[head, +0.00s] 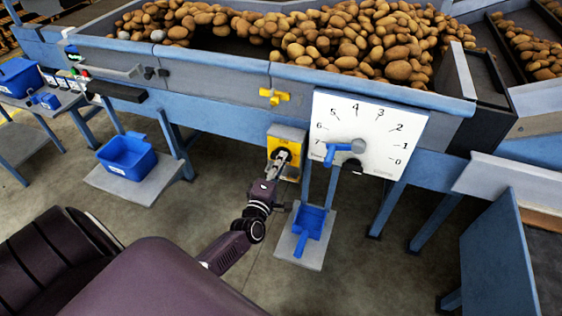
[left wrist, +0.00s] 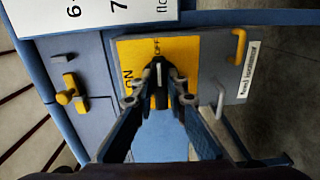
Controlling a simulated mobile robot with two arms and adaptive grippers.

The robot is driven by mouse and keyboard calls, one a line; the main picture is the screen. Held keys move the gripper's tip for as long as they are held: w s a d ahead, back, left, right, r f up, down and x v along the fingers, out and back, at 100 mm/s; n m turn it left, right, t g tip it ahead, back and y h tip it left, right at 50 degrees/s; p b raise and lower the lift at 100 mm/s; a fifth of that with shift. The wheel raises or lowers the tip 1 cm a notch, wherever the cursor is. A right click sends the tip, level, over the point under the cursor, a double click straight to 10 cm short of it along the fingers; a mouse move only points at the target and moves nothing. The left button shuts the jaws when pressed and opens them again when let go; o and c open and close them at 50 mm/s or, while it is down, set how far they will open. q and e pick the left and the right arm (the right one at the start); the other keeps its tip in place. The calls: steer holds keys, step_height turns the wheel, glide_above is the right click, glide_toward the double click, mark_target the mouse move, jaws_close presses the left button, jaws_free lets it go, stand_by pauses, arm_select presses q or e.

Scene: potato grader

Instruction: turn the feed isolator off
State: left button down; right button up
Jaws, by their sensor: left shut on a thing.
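The feed isolator is a grey box with a yellow plate (head: 289,143) on the machine's front, left of the dial. In the left wrist view its yellow plate (left wrist: 208,58) fills the middle, with "ON" lettered left of the black knob (left wrist: 158,72). A pale mark on the knob runs toward the picture's top, where small lettering is hard to read. My left gripper (head: 280,156) reaches the plate from below. In the wrist view its fingers (left wrist: 159,88) are shut on the knob from both sides, partly hiding it. My right gripper is not in view.
A white dial (head: 370,115) with a blue pointer lever (head: 338,150) is close right of the isolator. A yellow handle (head: 273,97) sits above. A blue scoop (head: 309,221) lies on a low shelf below; a blue bin (head: 127,157) stands left. Potatoes (head: 345,45) fill the hopper.

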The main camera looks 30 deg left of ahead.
arm_select(q)
steer(key=c, duration=1.9)
jaws_free()
steer(key=shift+c, duration=0.2)
steer(key=v, duration=1.2)
steer(key=shift+f, duration=0.2)
